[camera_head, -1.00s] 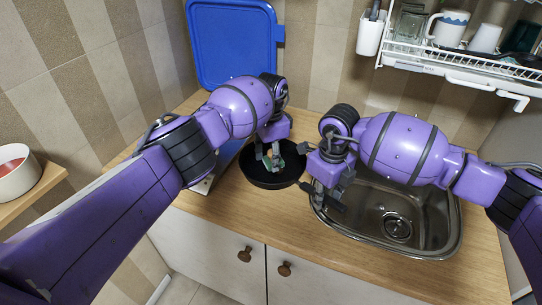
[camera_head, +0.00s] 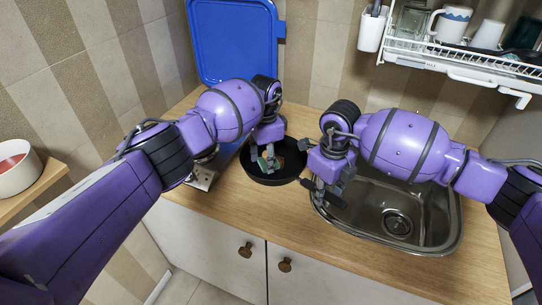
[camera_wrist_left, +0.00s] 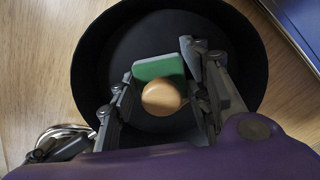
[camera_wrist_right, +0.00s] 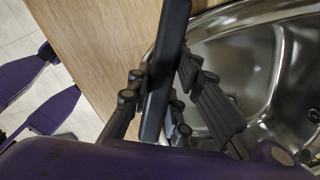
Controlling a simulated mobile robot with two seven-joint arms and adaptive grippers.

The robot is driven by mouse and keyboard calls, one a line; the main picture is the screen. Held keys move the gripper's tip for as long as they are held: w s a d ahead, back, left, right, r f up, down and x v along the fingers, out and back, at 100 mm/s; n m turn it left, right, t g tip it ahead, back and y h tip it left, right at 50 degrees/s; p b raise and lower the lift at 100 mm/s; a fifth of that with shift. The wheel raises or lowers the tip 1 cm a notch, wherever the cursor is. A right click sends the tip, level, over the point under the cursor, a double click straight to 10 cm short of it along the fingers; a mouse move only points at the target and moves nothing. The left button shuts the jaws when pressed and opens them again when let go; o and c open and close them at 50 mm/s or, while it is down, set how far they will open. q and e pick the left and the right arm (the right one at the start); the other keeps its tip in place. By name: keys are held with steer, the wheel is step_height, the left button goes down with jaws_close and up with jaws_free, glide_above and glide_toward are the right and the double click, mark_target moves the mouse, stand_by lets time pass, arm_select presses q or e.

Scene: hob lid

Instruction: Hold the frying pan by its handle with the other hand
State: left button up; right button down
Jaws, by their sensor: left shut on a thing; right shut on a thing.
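The black frying pan (camera_head: 272,181) sits on the wooden counter, left of the sink; its round inside also fills much of the left wrist view (camera_wrist_left: 100,60). My right gripper (camera_head: 326,188) is shut on the pan's black handle, with its fingers on both sides of the handle (camera_wrist_right: 166,50) in the right wrist view. My left gripper (camera_head: 266,160) is over the pan, shut on a green piece (camera_wrist_left: 158,68) with a round tan part (camera_wrist_left: 162,98) showing between the fingers. Whether these are one object I cannot tell.
The steel sink (camera_head: 440,225) is right of the pan, close under my right gripper. The hob (camera_head: 203,178) is at the left, mostly hidden by my left arm, with its raised blue lid (camera_head: 235,40) behind. A dish rack (camera_head: 460,60) hangs at the upper right.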

arm_select(q)
steer(key=shift+s+a, duration=0.45)
steer(key=shift+a, duration=0.1)
steer(key=shift+w+d, duration=0.55)
steer(key=shift+d, duration=0.2)
steer(key=shift+w+d, duration=0.55)
steer(key=shift+d, duration=0.15)
steer(key=shift+r, duration=0.1)
steer(key=shift+s+a, duration=0.2)
steer(key=shift+a, duration=0.25)
steer(key=shift+s+a, duration=0.9)
steer(key=shift+a, duration=0.15)
steer(key=shift+f, duration=0.2)
steer(key=shift+r, duration=3.1)
